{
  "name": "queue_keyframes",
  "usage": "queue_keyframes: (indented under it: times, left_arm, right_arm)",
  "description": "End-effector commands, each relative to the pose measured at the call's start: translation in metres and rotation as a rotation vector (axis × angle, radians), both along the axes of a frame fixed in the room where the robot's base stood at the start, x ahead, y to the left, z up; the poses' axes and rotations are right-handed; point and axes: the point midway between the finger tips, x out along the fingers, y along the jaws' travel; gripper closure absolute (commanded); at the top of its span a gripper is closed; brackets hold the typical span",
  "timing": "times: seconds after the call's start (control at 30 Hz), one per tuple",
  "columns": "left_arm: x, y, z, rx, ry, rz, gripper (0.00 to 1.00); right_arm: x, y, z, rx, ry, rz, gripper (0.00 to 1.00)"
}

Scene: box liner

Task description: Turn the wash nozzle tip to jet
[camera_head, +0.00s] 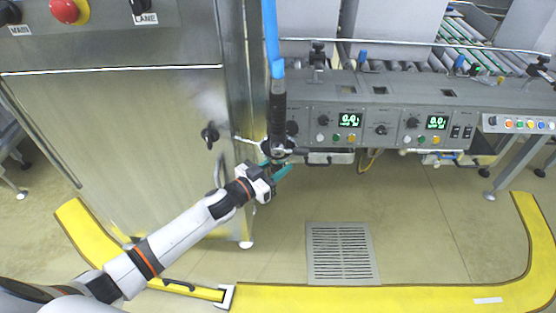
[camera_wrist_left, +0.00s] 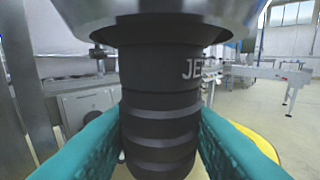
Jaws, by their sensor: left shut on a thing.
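The wash nozzle hangs from a blue hose (camera_head: 271,40) beside the steel cabinet, with a dark body (camera_head: 278,110). Its black ribbed tip (camera_wrist_left: 160,110) fills the middle of the left wrist view, below a metal collar (camera_wrist_left: 165,20). White letters reading "JE", cut off at the tip's right edge, show on it. My left gripper (camera_head: 276,170) has its teal fingers on both sides of the tip and is shut on it; the fingers also show in the left wrist view (camera_wrist_left: 160,150). The right gripper is not in view.
A steel cabinet (camera_head: 120,140) with a black knob (camera_head: 210,132) stands at the left. A control panel (camera_head: 380,125) with lit displays runs to the right of the nozzle. A floor grate (camera_head: 340,252) and yellow floor border (camera_head: 400,297) lie below; open floor surrounds the grate.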

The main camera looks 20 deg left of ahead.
Motion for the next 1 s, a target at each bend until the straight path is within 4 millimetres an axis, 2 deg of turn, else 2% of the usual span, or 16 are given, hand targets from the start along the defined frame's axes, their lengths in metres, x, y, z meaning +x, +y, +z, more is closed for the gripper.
queue_keyframes:
  times: [0.1,0.3,0.97,1.0]
  left_arm:
    - [0.001,0.002,0.002,0.006,0.001,-0.068,0.87]
    - [0.001,0.001,0.001,0.006,0.001,-0.164,0.87]
    - [0.000,0.000,0.000,0.002,0.001,-0.230,0.87]
    - [0.000,0.000,-0.001,0.002,0.001,-0.230,0.62]
  right_arm:
    - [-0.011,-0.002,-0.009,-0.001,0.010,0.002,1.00]
    - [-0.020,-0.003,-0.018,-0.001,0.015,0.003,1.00]
    - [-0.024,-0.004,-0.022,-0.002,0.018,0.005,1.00]
    - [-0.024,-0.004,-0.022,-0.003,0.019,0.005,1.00]
